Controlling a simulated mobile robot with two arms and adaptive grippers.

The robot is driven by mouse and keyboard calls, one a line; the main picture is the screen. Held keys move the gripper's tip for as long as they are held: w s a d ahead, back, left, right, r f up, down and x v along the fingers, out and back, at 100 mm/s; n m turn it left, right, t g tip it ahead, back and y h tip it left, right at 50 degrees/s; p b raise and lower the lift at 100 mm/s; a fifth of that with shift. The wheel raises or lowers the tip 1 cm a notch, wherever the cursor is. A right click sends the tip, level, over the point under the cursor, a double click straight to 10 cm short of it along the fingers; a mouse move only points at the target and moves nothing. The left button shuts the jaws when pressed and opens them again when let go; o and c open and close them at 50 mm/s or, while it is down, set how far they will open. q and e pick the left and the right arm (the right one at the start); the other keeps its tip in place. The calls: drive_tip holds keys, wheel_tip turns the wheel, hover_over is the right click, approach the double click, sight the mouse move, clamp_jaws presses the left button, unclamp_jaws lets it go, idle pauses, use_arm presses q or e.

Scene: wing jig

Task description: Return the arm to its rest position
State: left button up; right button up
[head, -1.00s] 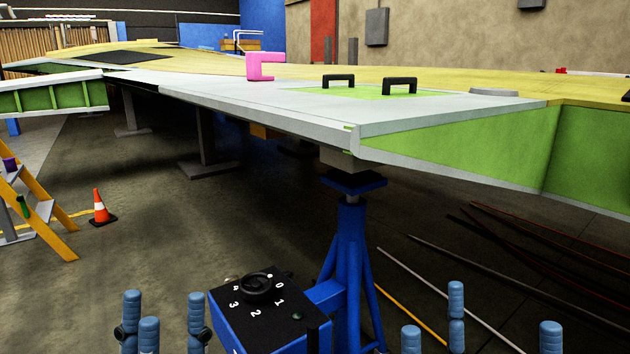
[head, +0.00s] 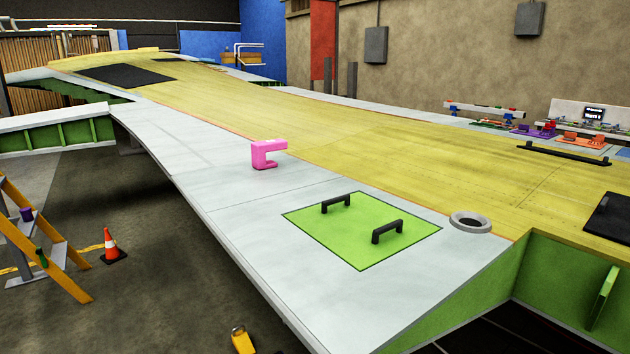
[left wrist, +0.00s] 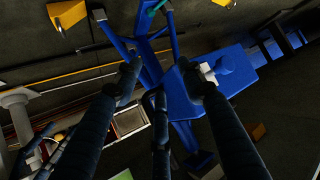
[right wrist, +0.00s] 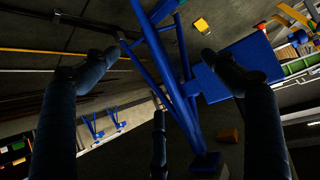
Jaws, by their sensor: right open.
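My left gripper (left wrist: 160,80) shows in the left wrist view with its dark blue fingers apart and nothing between them. My right gripper (right wrist: 158,68) shows in the right wrist view, fingers spread wide and empty. Both have a blue stand frame beyond the fingertips, with a blue box (left wrist: 237,70) to the right of the fingers in the left wrist view; a blue box also shows in the right wrist view (right wrist: 240,68). Neither gripper is seen touching anything. Neither arm shows in the head view.
The wing's grey skin (head: 220,165) carries a green panel (head: 360,245) with two black handles, a pink C-shaped clamp (head: 265,154) and a grey ring (head: 470,222). A yellow ladder (head: 45,240) and an orange cone (head: 112,246) stand on the floor at the left.

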use_arm(q)
drive_tip(key=s+a+f+g+y+p, duration=0.1)
drive_tip(key=s+a+g+p, duration=0.2)
drive_tip(key=s, duration=0.7)
drive_tip(key=s+a+f+g+p, duration=0.1)
drive_tip(key=s+a+g+p, duration=0.2)
drive_tip(key=s, duration=0.8)
drive_tip(key=s+a+f+g+y+p, duration=0.1)
drive_tip(key=s+a+g+p, duration=0.2)
drive_tip(key=s+p, duration=0.4)
drive_tip(key=s, duration=0.4)
drive_tip(key=shift+f+g+y, duration=0.25)
drive_tip(key=shift+g+y, duration=0.05)
use_arm(e)
drive_tip(key=s+d+f+g+h, duration=0.1)
drive_tip(key=s+d+g, duration=0.2)
drive_tip(key=s, duration=0.7)
drive_tip(key=s+d+f+g, duration=0.1)
drive_tip(key=s+d+g, duration=0.2)
drive_tip(key=s, duration=0.8)
drive_tip(key=s+d+f+g+h, duration=0.1)
drive_tip(key=s+d+g, duration=0.2)
drive_tip(key=s, duration=0.8)
drive_tip(key=shift+f+g+h, duration=0.25)
drive_tip(key=shift+g+h, duration=0.05)
use_arm(q)
drive_tip(key=shift+w, duration=0.1)
use_arm(e)
drive_tip(key=shift+a, duration=0.2)
